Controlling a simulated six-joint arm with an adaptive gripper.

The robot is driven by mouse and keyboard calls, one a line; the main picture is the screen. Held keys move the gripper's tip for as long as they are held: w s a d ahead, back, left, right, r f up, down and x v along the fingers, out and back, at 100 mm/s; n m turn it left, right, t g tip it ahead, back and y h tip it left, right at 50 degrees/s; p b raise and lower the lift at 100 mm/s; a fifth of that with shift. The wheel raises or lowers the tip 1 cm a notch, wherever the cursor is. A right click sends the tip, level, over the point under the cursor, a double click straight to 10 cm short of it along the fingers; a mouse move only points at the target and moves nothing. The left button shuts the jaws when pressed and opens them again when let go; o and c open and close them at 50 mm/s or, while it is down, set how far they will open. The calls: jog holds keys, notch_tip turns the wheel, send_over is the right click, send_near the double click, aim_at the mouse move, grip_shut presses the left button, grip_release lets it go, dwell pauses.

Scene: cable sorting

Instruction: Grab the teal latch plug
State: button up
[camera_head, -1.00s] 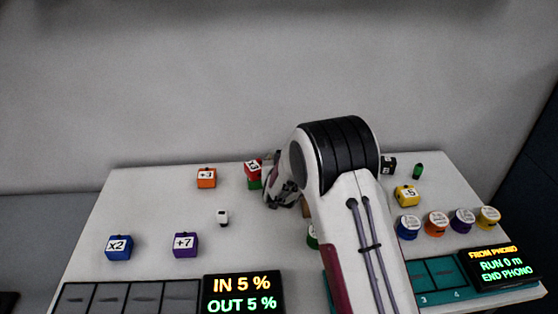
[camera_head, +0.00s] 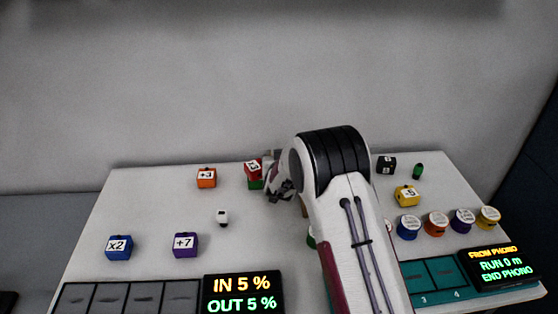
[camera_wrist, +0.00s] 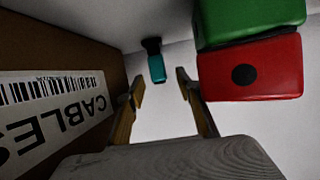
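The teal latch plug (camera_wrist: 157,68) shows in the wrist view as a small teal block with a dark end, on the pale table ahead of my gripper. My gripper (camera_wrist: 160,84) is open, its two fingers spread, and the plug appears between and beyond the fingertips with nothing held. In the head view my arm hides the plug, and my gripper (camera_head: 280,190) shows only in part beside the red and green blocks.
A red block (camera_wrist: 250,72) and green block (camera_wrist: 250,18) stand close to the right finger. A brown box labelled CABLES (camera_wrist: 60,60) is close on the left. An orange block (camera_head: 206,178) and white plug (camera_head: 222,217) lie farther left on the table.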

jog(key=shift+x, duration=1.05)
grip_shut()
